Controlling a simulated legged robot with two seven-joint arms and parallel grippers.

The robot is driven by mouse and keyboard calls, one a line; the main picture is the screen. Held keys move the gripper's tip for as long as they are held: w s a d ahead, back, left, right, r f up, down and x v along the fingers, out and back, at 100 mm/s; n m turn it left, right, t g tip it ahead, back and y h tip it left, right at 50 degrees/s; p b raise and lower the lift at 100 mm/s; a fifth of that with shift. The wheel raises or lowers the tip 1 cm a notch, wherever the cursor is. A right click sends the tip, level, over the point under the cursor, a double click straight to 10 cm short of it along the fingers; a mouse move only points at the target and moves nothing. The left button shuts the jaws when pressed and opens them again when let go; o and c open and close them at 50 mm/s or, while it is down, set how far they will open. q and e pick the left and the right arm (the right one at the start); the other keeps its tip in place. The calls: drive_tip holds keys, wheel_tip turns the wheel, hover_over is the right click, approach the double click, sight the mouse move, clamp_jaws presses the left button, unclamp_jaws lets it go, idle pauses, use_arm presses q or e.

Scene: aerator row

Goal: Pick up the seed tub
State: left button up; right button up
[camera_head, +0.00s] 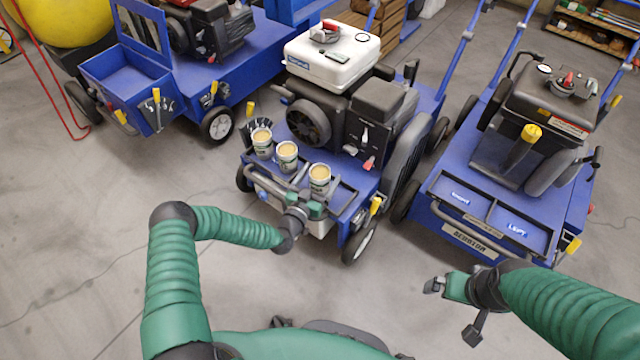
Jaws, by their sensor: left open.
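Three small tubs with tan tops and pale, dark-marked sides stand upright in a slanting row on the front deck of the middle blue machine. They are the left tub (262,143), the middle tub (287,156) and the right tub (319,180). I cannot tell which one is the seed tub. My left gripper (299,198) is open and empty at the deck's front edge, just in front of the right tub; its fingers appear apart from the tub. My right gripper (450,288) hangs over the floor at lower right, away from the tubs, and its jaw opening is unclear.
The middle machine (370,190) carries a black engine and white tank (332,58) behind the tubs. A metal bar crosses its front. Another blue machine (510,215) with two shallow trays stands right; a third (180,75) stands back left. Grey floor (80,230) is free at left.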

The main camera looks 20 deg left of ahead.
use_arm(q)
drive_tip(key=c, duration=1.6)
